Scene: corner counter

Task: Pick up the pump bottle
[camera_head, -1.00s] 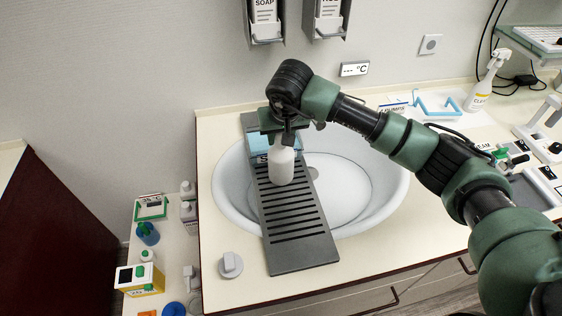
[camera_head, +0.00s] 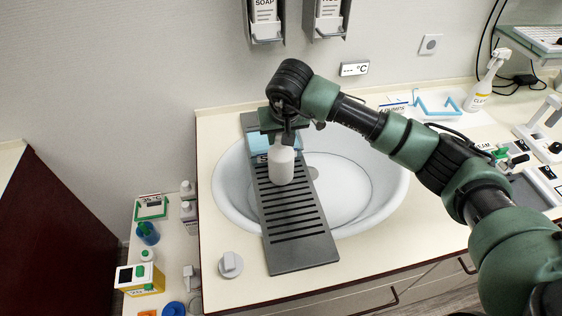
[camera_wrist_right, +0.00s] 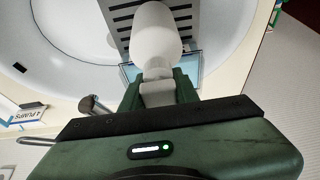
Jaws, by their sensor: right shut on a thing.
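The white pump bottle (camera_head: 281,165) is upright over the dark slotted rack (camera_head: 300,228) that lies across the sink. I cannot tell whether its base touches the rack. My right gripper (camera_head: 283,136) comes down from above and is shut on the bottle's top, which it partly hides. In the right wrist view the bottle (camera_wrist_right: 155,35) extends away from the gripper (camera_wrist_right: 157,90), with its neck between the two green fingers. My left gripper is not in view.
A white knob (camera_head: 230,265) is on the counter in front. Soap dispensers (camera_head: 265,20) hang on the wall above. A spray bottle (camera_head: 485,82) stands at the right back. A lower surface at left holds several small bottles and a yellow box (camera_head: 140,279).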

